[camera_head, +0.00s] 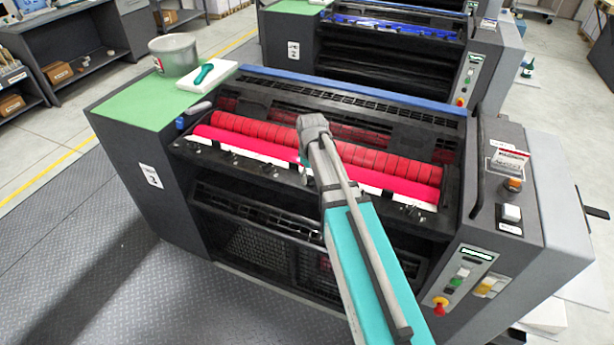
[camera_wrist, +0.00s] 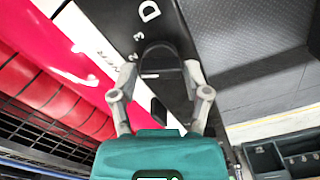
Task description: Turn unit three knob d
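Unit three (camera_head: 160,215) is the near dark press with a green top and a "3" label. Small black knobs (camera_head: 235,160) line the front of its red rollers (camera_head: 260,135). My gripper (camera_wrist: 160,67) is over this row; in the head view my arm hides its fingers and the part beneath. In the wrist view a white letter D and a "3" are on the dark panel just past the fingertips. A dark rounded knob with a white line (camera_wrist: 150,75) sits between the spread grey fingers. I cannot tell whether they press on it.
A grey bucket (camera_head: 174,54) and a white pad (camera_head: 207,77) with a green-handled tool stand on the green top. The control panel (camera_head: 466,277) with buttons is at the right. Unit two (camera_head: 385,50) stands behind. Open grey floor (camera_head: 60,260) lies at the left.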

